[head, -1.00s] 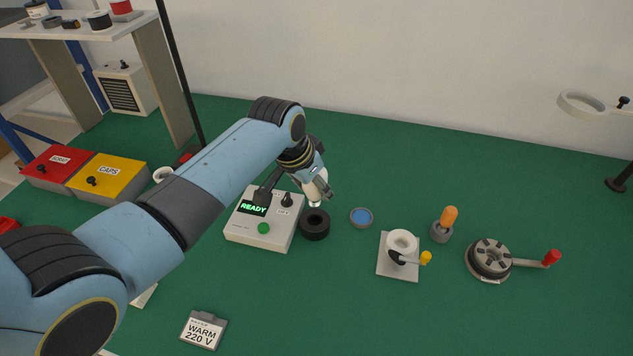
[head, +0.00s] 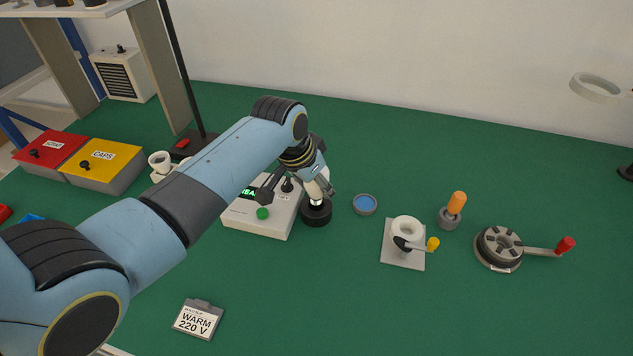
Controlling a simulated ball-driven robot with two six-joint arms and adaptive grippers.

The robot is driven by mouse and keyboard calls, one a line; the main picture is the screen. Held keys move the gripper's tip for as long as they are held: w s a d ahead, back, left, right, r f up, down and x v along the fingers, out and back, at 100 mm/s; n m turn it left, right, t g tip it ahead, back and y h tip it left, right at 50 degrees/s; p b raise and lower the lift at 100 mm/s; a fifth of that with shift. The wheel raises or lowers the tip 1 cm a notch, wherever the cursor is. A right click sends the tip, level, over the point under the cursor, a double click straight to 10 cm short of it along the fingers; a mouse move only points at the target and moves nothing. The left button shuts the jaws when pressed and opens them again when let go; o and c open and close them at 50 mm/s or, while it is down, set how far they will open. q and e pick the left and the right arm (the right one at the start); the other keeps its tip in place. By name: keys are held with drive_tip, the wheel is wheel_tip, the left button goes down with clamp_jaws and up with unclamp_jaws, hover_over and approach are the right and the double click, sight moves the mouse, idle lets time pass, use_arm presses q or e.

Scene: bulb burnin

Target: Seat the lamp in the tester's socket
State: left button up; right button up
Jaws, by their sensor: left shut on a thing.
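The tester is a pale box (head: 249,220) with a green lit display, a green button and a black knob, partly covered by my left gripper. Its socket (head: 316,217), a round black ring, stands at the box's right side. My left gripper (head: 319,188) is shut on the lamp (head: 316,201), a whitish bulb with a shiny metal end pointing down. The lamp's lower end is at the socket's opening. I cannot tell whether it is inside or just above. The gripper's fingers hide much of the lamp. My right gripper is not in view.
A blue-centred dish (head: 365,204) lies right of the socket. A "WARM 220 V" card (head: 198,319) lies in front. The green front middle is clear.

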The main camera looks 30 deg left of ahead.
sight(317, 194)
use_arm(q)
drive_tip(key=shift+p, duration=0.4)
drive_tip(key=shift+f, duration=0.1)
idle(0.7)
drive_tip(key=shift+f, duration=0.15)
drive_tip(key=shift+f+b, duration=0.4)
drive_tip(key=shift+f, duration=0.1)
drive_tip(key=shift+f, duration=0.15)
idle(0.3)
drive_tip(key=shift+f+b, duration=0.45)
drive_tip(key=shift+f, duration=0.2)
idle(0.5)
drive_tip(key=o, duration=1.3)
